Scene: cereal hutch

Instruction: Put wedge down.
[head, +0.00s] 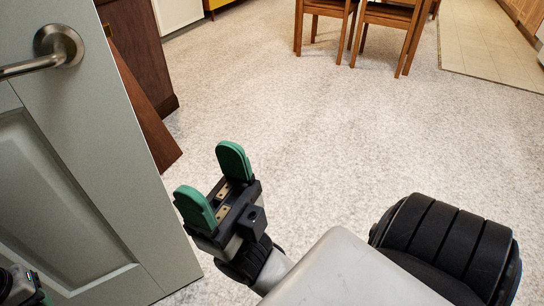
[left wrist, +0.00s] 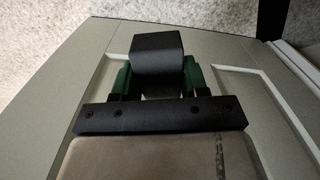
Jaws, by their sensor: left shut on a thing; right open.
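The wedge (left wrist: 157,52) is a dark, blocky piece in the left wrist view. It is held between the green fingers of my left gripper (left wrist: 156,76), which is shut on it. The wedge sticks out past the fingertips, in front of the pale grey-green door, with carpet showing beyond at the top. The picture does not show clearly how far the wedge is from the floor. In the head view, the wedge is not visible. My right gripper (head: 217,184) is open and empty, its two green fingers apart, over the carpet just right of the door.
The panelled door (head: 110,190) fills the left side, with a metal lever handle (head: 58,46). Dark brown wooden furniture (head: 140,55) stands behind it. The speckled carpet (head: 330,130) is open in the middle. Wooden chairs (head: 385,20) stand at the back.

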